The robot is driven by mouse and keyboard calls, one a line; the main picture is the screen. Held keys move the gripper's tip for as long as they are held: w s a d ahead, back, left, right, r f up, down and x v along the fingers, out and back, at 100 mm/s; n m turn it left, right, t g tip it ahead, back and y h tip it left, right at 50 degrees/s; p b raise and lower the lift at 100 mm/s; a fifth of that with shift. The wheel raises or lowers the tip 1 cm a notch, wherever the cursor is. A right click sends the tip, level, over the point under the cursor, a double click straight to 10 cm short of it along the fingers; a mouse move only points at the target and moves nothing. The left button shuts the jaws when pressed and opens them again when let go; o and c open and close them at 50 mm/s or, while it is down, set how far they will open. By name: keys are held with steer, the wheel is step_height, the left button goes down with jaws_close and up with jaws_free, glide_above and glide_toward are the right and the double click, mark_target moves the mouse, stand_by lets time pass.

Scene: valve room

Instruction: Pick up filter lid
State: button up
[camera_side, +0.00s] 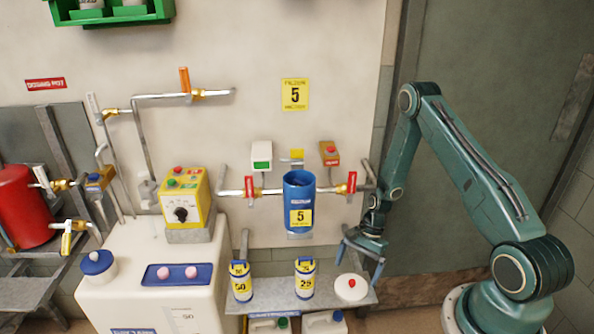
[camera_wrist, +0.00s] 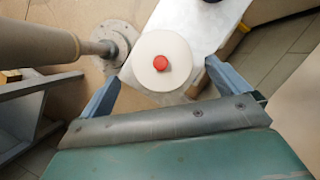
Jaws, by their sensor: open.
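The filter lid is a round white disc with a red knob. It lies on the right end of the metal shelf in the side view (camera_side: 351,289). In the wrist view the lid (camera_wrist: 176,48) is just beyond the fingertips, roughly centred between them. My gripper (camera_side: 361,268) is open and empty above the lid, pointing down; its two fingers also show in the wrist view (camera_wrist: 162,85). The fingers do not appear to touch the lid. The blue filter housing (camera_side: 299,180) marked 5 is on the wall pipe, left of my gripper, and its top looks open.
Two filter cartridges, marked 50 (camera_side: 241,283) and 25 (camera_side: 305,280), stand on the metal shelf (camera_side: 272,292) left of the lid. The wall pipe with red-handled valves (camera_side: 351,184) runs close to my wrist. A white tank (camera_side: 150,265) stands at left.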

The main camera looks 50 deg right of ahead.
mark_target(352, 281)
steer(key=shift+x, duration=2.6)
steer(key=c, duration=0.7)
steer(key=shift+r, duration=0.2)
steer(key=shift+c, duration=0.2)
steer(key=shift+r, duration=4.85)
